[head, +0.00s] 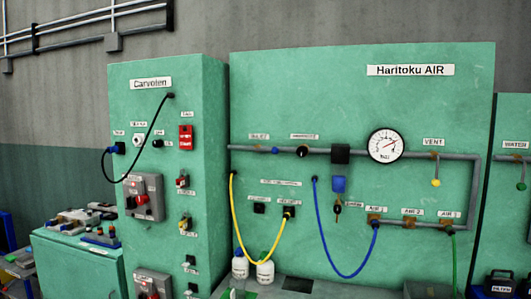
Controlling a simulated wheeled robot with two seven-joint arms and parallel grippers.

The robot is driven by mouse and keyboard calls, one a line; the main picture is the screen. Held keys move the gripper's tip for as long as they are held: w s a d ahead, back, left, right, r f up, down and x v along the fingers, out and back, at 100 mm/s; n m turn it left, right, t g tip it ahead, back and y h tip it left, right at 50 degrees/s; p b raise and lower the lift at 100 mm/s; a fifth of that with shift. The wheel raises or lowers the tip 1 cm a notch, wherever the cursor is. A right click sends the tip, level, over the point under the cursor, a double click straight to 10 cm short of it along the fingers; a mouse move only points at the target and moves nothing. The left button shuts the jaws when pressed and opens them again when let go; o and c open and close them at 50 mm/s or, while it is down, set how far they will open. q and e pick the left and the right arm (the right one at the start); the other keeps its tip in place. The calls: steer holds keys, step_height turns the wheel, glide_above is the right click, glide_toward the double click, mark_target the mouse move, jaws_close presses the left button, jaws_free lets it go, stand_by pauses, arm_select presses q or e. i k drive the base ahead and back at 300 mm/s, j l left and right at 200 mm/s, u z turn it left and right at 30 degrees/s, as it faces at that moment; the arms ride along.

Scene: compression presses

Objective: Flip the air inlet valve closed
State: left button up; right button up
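A green panel labelled Haritoku AIR (330,90) carries a grey horizontal pipe (360,154) with several small valves and a round white gauge (386,146). A small blue-handled valve (275,150) sits at the pipe's left end under a small label (259,136). That label is too blurred to read surely, so I cannot tell if this is the air inlet valve, nor whether it is open or closed. A valve with a yellow knob (435,183) hangs under the VENT label (433,142). Neither of my grippers shows.
A green Carvoten cabinet (155,110) with switches stands left of the panel. Yellow (248,258), blue (340,273) and green (454,265) hoses hang from the panel. Two white bottles (265,272) stand below. A lower green cabinet (80,265) holds clutter at left.

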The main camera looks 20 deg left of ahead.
mark_target(274, 150)
steer(key=i+j+z, duration=0.15)
steer(key=i, duration=0.4)
steer(key=i+j+z, duration=0.15)
steer(key=i+j, duration=0.25)
steer(key=i+j+z, duration=0.15)
steer(key=i+j, duration=0.25)
steer(key=i, duration=0.2)
